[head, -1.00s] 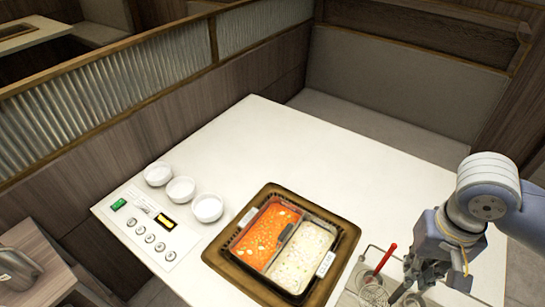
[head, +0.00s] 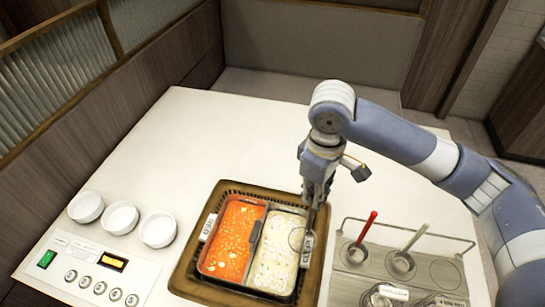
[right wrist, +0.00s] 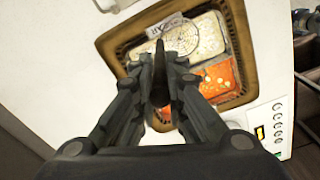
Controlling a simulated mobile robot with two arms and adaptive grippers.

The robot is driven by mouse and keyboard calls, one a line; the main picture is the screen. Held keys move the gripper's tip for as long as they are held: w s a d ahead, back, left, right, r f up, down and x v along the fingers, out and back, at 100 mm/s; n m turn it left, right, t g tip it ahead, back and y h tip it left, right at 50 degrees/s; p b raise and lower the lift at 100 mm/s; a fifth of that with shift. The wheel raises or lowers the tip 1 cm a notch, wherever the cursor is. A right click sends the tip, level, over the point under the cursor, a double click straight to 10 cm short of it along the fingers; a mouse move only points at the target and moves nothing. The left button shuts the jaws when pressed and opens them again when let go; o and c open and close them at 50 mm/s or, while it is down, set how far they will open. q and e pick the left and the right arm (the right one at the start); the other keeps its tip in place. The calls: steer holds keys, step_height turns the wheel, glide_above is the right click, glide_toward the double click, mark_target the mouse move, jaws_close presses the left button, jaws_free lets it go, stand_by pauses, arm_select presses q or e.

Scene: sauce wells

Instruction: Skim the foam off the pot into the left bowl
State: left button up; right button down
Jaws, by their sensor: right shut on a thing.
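The pot (head: 253,243) has two halves: orange-red broth (head: 234,240) on the left and pale broth with whitish foam (head: 277,255) on the right. The left bowl (head: 86,207) is white, looks empty, and is leftmost of three in a row. My right gripper (head: 316,200) is over the pot's right edge, shut on a dark upright handle (right wrist: 160,65), seemingly a skimmer's. A thin round outline (right wrist: 182,38) shows over the pale broth in the right wrist view; I cannot tell whether it touches the surface. My left gripper is out of view.
Two more white bowls (head: 121,217) (head: 158,229) stand left of the pot. A control panel (head: 92,274) lies in front of them. A rack (head: 345,285) right of the pot holds a red-handled tool (head: 366,228) and a pale-handled tool (head: 415,237). The table behind the pot is clear.

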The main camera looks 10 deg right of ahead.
arm_select(q)
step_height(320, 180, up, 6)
steer(key=p, duration=0.5)
arm_select(e)
steer(key=w+a+f+n, duration=0.1)
steer(key=w+a+n, duration=0.4)
steer(key=n, duration=0.5)
steer(key=w+a+n, duration=0.3)
steer(key=w+n, duration=0.3)
steer(key=n, duration=0.5)
arm_select(q)
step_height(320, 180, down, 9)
steer(key=b, duration=0.8)
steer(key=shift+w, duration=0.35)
arm_select(e)
step_height(320, 180, down, 14)
steer(key=shift+d, duration=0.2)
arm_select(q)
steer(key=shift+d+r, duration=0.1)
arm_select(e)
steer(key=shift+f, duration=0.15)
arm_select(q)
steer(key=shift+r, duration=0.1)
arm_select(e)
steer(key=shift+s, duration=0.1)
